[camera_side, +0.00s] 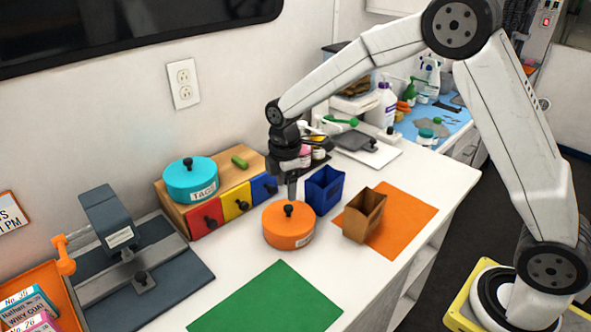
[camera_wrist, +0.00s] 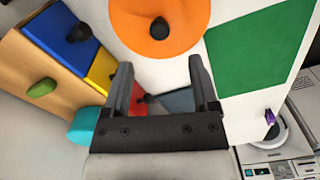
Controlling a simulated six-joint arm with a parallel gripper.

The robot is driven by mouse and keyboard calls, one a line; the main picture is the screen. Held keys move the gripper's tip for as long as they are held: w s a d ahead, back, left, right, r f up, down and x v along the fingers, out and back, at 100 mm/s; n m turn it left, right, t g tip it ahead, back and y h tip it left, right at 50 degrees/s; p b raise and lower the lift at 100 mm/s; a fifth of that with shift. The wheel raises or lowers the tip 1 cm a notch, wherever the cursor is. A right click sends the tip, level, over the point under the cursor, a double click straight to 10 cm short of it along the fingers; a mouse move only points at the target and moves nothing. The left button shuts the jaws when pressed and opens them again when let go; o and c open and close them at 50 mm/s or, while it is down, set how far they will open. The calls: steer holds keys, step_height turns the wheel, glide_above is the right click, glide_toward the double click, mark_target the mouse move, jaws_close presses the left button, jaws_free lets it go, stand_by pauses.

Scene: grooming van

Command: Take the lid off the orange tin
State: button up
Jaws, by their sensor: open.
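The orange tin (camera_side: 287,236) stands on the white counter with its orange lid (camera_side: 283,218) on it. The lid has a black knob (camera_side: 288,210) at its middle. In the wrist view the lid (camera_wrist: 185,22) is at the top, with its knob (camera_wrist: 160,28) just beyond the fingertips. My gripper (camera_side: 291,190) points down above the tin, close to the knob in the side view. In the wrist view my gripper (camera_wrist: 160,70) is open, with nothing between its fingers. Whether a finger touches the knob cannot be told.
A drawer box (camera_side: 236,205) with a teal tin (camera_side: 190,178) on top is left of the orange tin. A blue bin (camera_side: 324,188) and a brown bin (camera_side: 364,215) stand right. A green mat (camera_side: 268,300) lies clear in front; an orange mat (camera_side: 405,215) lies right.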

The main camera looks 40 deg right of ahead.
mark_target(288, 206)
steer(key=shift+f, duration=1.15)
steer(key=shift+s+d+f, duration=0.1)
steer(key=shift+d+f, duration=0.05)
steer(key=shift+f, duration=1.15)
steer(key=shift+d+f, duration=0.1)
steer(key=shift+f, duration=1.2)
jaws_close()
